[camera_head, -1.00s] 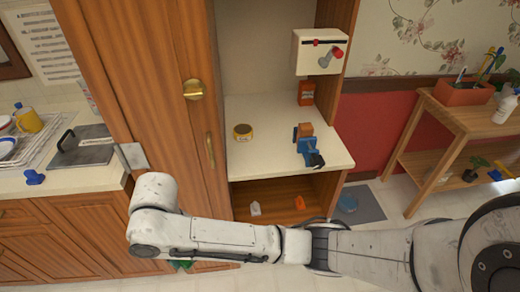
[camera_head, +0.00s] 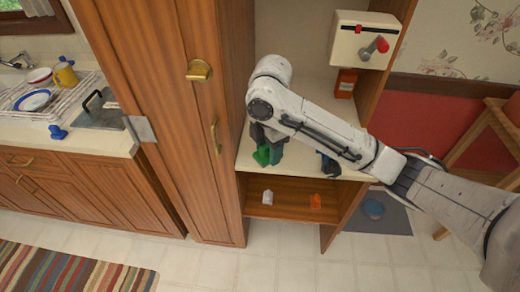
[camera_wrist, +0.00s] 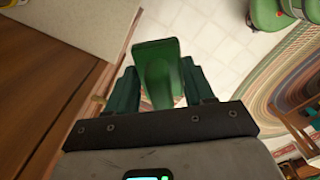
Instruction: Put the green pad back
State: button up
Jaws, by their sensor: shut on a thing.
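The green pad (camera_wrist: 158,68) is between the two dark green fingers of my gripper (camera_wrist: 160,88) in the wrist view, with its wide end towards the top of the picture. In the head view the green pad (camera_head: 264,155) shows below my wrist, over the front left of the cabinet's cream shelf (camera_head: 250,166). My gripper (camera_head: 268,143) is shut on it and partly hidden by my arm. I cannot tell whether the pad touches the shelf.
My arm covers much of the cream shelf; a dark blue thing (camera_head: 328,166) shows at its right. A white piece (camera_head: 267,197) and an orange piece (camera_head: 315,201) lie in the lower compartment. A box with a red-knobbed lever (camera_head: 362,42) hangs above. A tall wooden door (camera_head: 205,150) stands left.

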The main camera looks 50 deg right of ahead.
jog(key=shift+d+r+n, duration=0.15)
jog(key=shift+d+n, duration=0.15)
jog(key=shift+d, duration=0.05)
jog(key=shift+w+d, duration=0.15)
jog(key=w+d+f+b, duration=0.2)
jog(key=w, duration=0.1)
jog(key=w+d+f+b, duration=0.2)
jog(key=w+f, duration=0.1)
jog(key=w+d+f+b, duration=0.2)
jog(key=w+f+b, duration=0.1)
jog(key=w, duration=0.1)
jog(key=shift+d+f, duration=0.15)
jog(key=shift+d, duration=0.25)
jog(key=shift+w+d+f, duration=0.15)
jog(key=shift+w+f, duration=0.15)
jog(key=shift+w+d+f, duration=0.1)
jog(key=shift+w+f, duration=0.1)
jog(key=shift+f, duration=0.15)
jog(key=shift+f+p, duration=0.4)
jog(key=shift+f, duration=1.25)
jog(key=shift+f, duration=0.15)
jog(key=o, duration=1)
